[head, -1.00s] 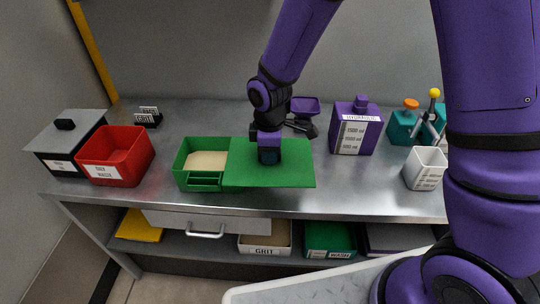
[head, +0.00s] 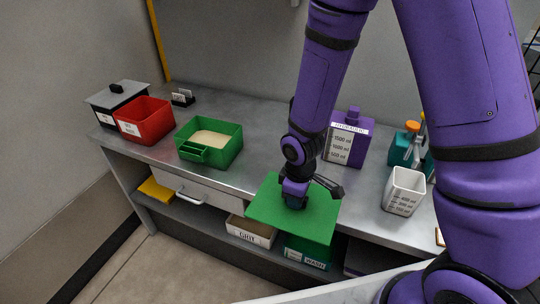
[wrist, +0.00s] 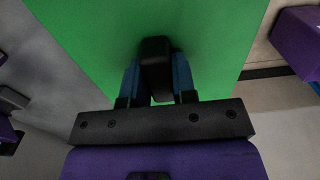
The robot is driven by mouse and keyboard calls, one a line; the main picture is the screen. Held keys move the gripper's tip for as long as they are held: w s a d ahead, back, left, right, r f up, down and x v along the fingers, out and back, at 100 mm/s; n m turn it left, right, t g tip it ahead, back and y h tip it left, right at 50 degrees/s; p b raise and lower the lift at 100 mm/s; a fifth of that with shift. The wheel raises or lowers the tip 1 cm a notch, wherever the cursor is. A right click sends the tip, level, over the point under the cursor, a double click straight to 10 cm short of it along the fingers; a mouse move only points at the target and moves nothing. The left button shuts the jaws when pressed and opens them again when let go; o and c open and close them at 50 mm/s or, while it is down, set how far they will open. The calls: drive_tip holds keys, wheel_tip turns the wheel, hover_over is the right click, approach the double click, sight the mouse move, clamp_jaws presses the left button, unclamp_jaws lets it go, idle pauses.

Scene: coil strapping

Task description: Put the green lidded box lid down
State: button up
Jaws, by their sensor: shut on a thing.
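The green lid (head: 263,212) is a flat plate held by my gripper (head: 295,200). It hangs at the bench's front edge, right of the green box, and partly covers the lower shelf in the head view. In the wrist view, the blue fingers of my gripper (wrist: 157,82) are shut on the lid's black knob (wrist: 155,52), with the green lid (wrist: 90,35) spread beyond it. The green box (head: 232,150) stands open on the bench with pale tan material inside. The lid is clear of the box.
A red bin (head: 145,122) and grey-lidded box (head: 112,98) stand at the left. A purple container (head: 352,140), white measuring cup (head: 405,190) and teal bottle (head: 402,150) stand at the right. Bare bench (head: 250,170) lies between box and lid.

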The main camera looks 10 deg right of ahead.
drive_tip(key=w+d, duration=0.2)
drive_tip(key=w, duration=0.2)
drive_tip(key=w+d+f, duration=0.1)
drive_tip(key=w+d, duration=0.1)
drive_tip(key=w, duration=0.2)
drive_tip(key=w+d, duration=0.3)
drive_tip(key=w, duration=0.2)
drive_tip(key=shift+d+f, duration=0.1)
drive_tip(key=shift+f, duration=0.15)
drive_tip(key=shift+w+d+f, duration=0.15)
drive_tip(key=shift+w+f, duration=0.05)
drive_tip(key=shift+f, duration=0.7)
drive_tip(key=shift+w+d+f, duration=0.15)
drive_tip(key=shift+w+f, duration=0.05)
drive_tip(key=shift+f, duration=0.7)
drive_tip(key=shift+f, duration=0.15)
drive_tip(key=o, duration=0.9)
